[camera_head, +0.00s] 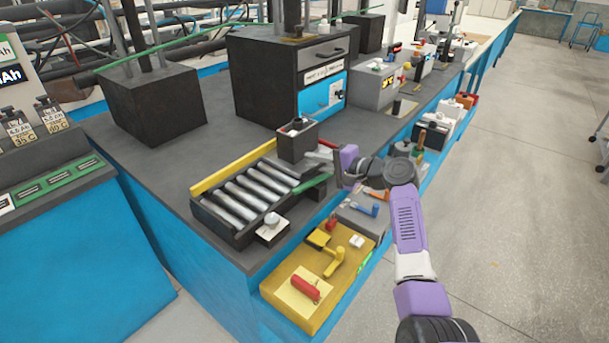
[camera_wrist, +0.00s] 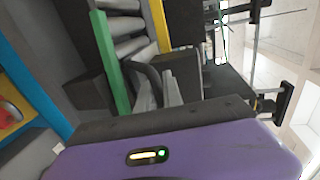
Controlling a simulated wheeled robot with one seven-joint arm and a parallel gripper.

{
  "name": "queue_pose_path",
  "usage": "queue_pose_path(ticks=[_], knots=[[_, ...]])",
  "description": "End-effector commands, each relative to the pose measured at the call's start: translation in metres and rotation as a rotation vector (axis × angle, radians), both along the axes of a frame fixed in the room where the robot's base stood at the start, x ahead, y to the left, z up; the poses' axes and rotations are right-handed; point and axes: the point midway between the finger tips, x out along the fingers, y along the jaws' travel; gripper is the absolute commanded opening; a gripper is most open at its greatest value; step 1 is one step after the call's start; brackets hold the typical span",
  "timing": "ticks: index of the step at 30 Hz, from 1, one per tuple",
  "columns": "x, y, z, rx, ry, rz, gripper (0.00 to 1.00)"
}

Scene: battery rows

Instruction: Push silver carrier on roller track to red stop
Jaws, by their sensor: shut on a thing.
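The roller track (camera_head: 248,197) lies on the dark bench, with silver rollers between a yellow rail (camera_head: 232,166) and a green rail (camera_head: 311,183). A dark grey box (camera_head: 298,143) stands at the track's far end; I cannot tell whether it is the carrier, and no plainly silver carrier shows. My gripper (camera_head: 318,155) is just right of this box. In the wrist view, my gripper (camera_wrist: 158,90) is shut on a dark curved piece (camera_wrist: 150,76), like a handle, near the rollers. A small red piece (camera_head: 327,144) shows beside my gripper; I cannot tell whether it is the stop.
A yellow tray (camera_head: 270,292) with a red tool and yellow parts sits at the bench's front side. A white knob on a small block (camera_head: 271,228) stands beside the track. A large black cabinet (camera_head: 262,80) stands behind. Bench around the track's left is clear.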

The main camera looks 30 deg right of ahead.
Motion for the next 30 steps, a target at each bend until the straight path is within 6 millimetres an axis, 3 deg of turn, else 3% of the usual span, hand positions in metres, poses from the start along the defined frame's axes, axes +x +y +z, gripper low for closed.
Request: queue_pose_path(ticks=[16,17,18,30], knots=[[0.0028,-0.0136,-0.0011,0.0,0.001,-0.009,0.0],[0.0027,-0.0137,-0.0011,0.0,0.001,-0.009,0.15],[0.0026,-0.0137,-0.0009,0.0,0.001,-0.009,0.2],[0.0031,-0.0109,-0.0007,0.0,0.001,-0.003,0.2]])
